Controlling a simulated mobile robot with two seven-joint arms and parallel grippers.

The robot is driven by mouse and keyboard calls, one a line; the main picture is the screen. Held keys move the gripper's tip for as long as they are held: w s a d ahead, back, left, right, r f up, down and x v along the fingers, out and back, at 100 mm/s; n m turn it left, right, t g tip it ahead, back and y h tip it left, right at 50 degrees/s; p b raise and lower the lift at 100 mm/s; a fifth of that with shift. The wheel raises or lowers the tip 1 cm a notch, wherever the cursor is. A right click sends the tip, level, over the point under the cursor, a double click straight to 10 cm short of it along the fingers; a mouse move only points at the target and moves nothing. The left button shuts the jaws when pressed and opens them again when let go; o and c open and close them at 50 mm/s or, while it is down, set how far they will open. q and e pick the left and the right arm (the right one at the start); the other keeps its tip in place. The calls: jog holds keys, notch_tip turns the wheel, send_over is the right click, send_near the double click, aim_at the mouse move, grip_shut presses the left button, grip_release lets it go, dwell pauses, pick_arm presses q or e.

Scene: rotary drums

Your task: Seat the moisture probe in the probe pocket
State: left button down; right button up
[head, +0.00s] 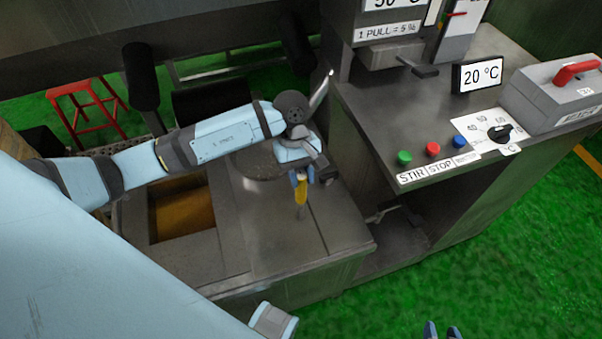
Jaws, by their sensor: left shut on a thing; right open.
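My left gripper (301,176) is shut on the moisture probe, which has a yellow handle (301,192) and a thin grey tip pointing down. The probe is roughly upright over the grey metal bench top, near its front right part. I cannot tell whether the tip touches the surface. I cannot make out the probe pocket; it may be hidden under the probe or the arm. My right gripper (441,331) shows only its fingertips at the bottom edge, apart and empty, over the green floor.
An open bin with brown contents (182,215) lies left of the probe. On the right stands a control counter with green (404,158), red (433,149) and blue (459,142) buttons, a dial (499,133), a 20 °C display (478,75) and a grey box (548,98).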

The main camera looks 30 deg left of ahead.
pick_arm(q)
jog(key=shift+f+b, duration=0.25)
jog(key=shift+b, duration=0.1)
jog(key=c, duration=0.9)
grip_release()
jog(key=shift+r, duration=0.15)
jog(key=shift+r, duration=0.1)
